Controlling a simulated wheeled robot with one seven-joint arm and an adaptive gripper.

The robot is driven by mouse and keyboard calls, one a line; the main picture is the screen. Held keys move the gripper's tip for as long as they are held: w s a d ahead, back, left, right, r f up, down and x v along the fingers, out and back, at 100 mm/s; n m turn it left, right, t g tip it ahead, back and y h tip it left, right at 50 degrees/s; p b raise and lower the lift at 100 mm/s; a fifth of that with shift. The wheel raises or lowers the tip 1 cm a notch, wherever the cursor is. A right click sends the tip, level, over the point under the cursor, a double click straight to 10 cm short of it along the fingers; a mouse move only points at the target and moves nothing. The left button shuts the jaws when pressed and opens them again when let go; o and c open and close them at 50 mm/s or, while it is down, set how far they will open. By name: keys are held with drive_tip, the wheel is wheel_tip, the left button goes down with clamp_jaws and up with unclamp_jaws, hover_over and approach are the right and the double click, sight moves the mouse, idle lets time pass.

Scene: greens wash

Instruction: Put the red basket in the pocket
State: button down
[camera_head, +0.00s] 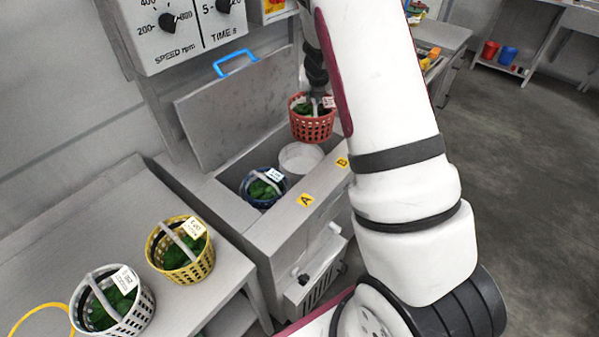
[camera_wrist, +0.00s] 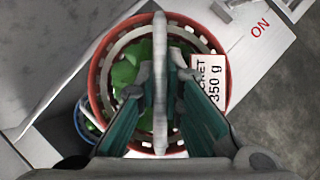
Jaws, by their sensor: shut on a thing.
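The red basket (camera_head: 312,126) holds green leaves and hangs in my gripper above the open machine. My gripper (camera_head: 316,92) is shut on the basket's handle. In the wrist view my gripper (camera_wrist: 160,95) closes on the grey handle across the middle of the red basket (camera_wrist: 97,75), with a white 350 g label on the right. The round white pocket (camera_head: 300,158) beside label B is empty and lies just below the red basket. The blue basket (camera_head: 262,186) with leaves sits in the other pocket beside label A.
A yellow basket (camera_head: 180,250) and a white basket (camera_head: 113,302) with leaves stand on the left table (camera_head: 60,240). The machine's lid (camera_head: 235,105) with a blue handle stands raised behind the pockets. A control panel (camera_head: 175,30) is above it.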

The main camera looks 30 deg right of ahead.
sight(302, 109)
drive_tip(key=w+f+b, duration=0.4)
drive_tip(key=f+b, duration=0.1)
drive_tip(key=w+f+b, duration=0.2)
drive_tip(key=shift+f, duration=0.35)
wheel_tip(302, 109, down, 5)
drive_tip(key=b, duration=0.6)
drive_tip(key=shift+b, duration=0.4)
wheel_tip(302, 109, down, 12)
drive_tip(key=b, duration=1.2)
drive_tip(key=shift+s+r, duration=0.15)
drive_tip(key=shift+r, duration=0.05)
drive_tip(key=c, duration=2.1)
unclamp_jaws()
drive_tip(key=shift+f, duration=0.15)
drive_tip(key=o, duration=0.4)
